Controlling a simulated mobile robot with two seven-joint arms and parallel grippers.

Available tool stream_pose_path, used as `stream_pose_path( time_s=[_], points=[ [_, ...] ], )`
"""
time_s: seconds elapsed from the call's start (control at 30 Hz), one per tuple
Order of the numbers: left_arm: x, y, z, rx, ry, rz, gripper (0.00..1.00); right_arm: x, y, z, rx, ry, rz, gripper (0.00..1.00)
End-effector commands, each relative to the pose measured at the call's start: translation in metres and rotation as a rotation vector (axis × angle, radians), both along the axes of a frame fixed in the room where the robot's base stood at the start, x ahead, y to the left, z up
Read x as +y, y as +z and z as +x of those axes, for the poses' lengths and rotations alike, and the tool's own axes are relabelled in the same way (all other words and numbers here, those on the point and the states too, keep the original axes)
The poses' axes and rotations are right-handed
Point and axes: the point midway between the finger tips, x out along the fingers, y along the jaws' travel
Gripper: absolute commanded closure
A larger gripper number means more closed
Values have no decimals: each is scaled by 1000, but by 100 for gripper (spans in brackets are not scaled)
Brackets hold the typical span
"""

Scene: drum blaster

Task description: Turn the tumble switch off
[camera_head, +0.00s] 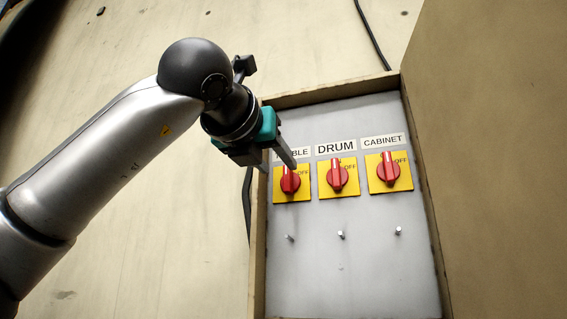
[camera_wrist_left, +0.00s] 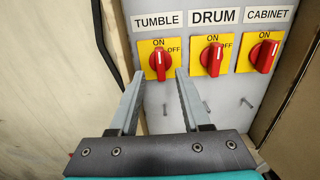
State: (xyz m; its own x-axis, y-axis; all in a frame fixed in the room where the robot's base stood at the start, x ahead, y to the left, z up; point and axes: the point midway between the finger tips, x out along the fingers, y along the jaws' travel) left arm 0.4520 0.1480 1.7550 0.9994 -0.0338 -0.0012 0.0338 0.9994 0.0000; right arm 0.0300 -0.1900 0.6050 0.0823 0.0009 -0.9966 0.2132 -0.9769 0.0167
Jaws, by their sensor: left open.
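The tumble switch (camera_head: 290,182) is a red rotary knob on a yellow plate, leftmost of three on a grey panel. It also shows in the left wrist view (camera_wrist_left: 160,64), where its handle stands upright, pointing at ON; OFF is printed to its right. My left gripper (camera_head: 279,168) is open, its fingertips close to the knob and partly covering its label in the head view. In the left wrist view the two fingertips (camera_wrist_left: 159,76) frame the knob from either side. Whether they touch it, I cannot tell. My right gripper is not in view.
The drum switch (camera_head: 337,175) and cabinet switch (camera_head: 388,170) sit to the right, also upright at ON. Small metal toggles (camera_head: 341,234) stick out below. A raised wooden frame (camera_head: 259,250) borders the panel, and a large tan wall (camera_head: 500,150) rises at its right.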

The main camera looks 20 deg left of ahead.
Motion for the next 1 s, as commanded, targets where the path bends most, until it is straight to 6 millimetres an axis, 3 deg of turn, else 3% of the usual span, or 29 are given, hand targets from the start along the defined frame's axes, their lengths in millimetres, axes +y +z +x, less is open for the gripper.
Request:
stream_pose_path(
  time_s=[0.23, 0.67, 1.0],
  points=[
    [-2, 1, 38, 2, -1, 0, 52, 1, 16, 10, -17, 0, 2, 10],
    [-2, 0, 48, 0, -1, 0, 52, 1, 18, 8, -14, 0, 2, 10],
    [-2, 0, 48, 0, -1, 0, 90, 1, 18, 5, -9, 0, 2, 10]
  ],
)
